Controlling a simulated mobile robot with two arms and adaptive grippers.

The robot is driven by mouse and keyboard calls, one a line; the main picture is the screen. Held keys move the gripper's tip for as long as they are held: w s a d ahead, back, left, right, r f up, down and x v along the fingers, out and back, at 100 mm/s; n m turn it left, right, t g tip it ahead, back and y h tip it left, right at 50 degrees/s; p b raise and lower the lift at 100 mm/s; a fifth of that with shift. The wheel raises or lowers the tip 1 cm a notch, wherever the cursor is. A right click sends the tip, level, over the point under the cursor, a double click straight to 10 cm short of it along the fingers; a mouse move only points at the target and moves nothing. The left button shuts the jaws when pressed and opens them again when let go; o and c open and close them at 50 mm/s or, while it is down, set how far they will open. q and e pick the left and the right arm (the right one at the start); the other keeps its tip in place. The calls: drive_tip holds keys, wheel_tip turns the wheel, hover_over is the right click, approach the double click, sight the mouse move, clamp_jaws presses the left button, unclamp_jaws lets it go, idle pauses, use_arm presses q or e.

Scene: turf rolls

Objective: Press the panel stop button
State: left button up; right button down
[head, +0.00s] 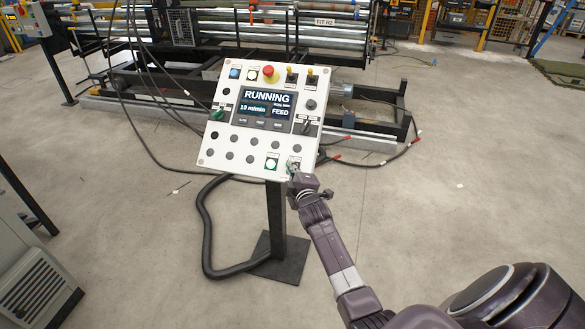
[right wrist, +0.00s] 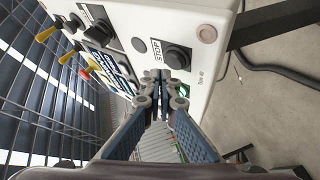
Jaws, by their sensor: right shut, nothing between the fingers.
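The white control panel (head: 222,140) stands tilted on a dark post in the head view. Its screen (head: 266,108) reads RUNNING, 10 m/min and FEED. In the right wrist view the stop button (right wrist: 178,57) is a black round knob beside a STOP label (right wrist: 156,50). My right gripper (head: 293,172) is shut and empty at the panel's lower right corner, covering much of the stop button in the head view. In the right wrist view its fingertips (right wrist: 166,80) are close below the button; I cannot tell if they touch. My left gripper is not in view.
A lit green button (head: 272,163) sits just left of my right gripper. A red mushroom button (head: 270,74) is at the panel's top. A black cable (head: 204,235) loops beside the post. Behind stands a roller machine (head: 330,50). The floor to the right is mostly clear.

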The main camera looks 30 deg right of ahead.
drive_tip(key=shift+d+f, duration=0.1)
drive_tip(key=shift+w+d+f+b, duration=0.15)
drive_tip(key=shift+f+b, duration=0.05)
drive_tip(key=shift+b, duration=0.1)
drive_tip(key=shift+w+d+f+b, duration=0.2)
drive_tip(key=shift+f+b, duration=0.15)
drive_tip(key=shift+b, duration=0.05)
idle(0.8)
idle(0.3)
drive_tip(key=shift+s+a+r+p, duration=0.4)
drive_tip(key=shift+r+p, duration=0.25)
drive_tip(key=shift+p, duration=0.3)
drive_tip(key=r+p, duration=0.1)
drive_tip(key=s+a+r+p, duration=0.1)
drive_tip(key=p, duration=0.1)
drive_tip(key=s+a+r+p, duration=0.1)
drive_tip(key=shift+a+r+p, duration=0.25)
drive_tip(key=shift+r+p, duration=0.15)
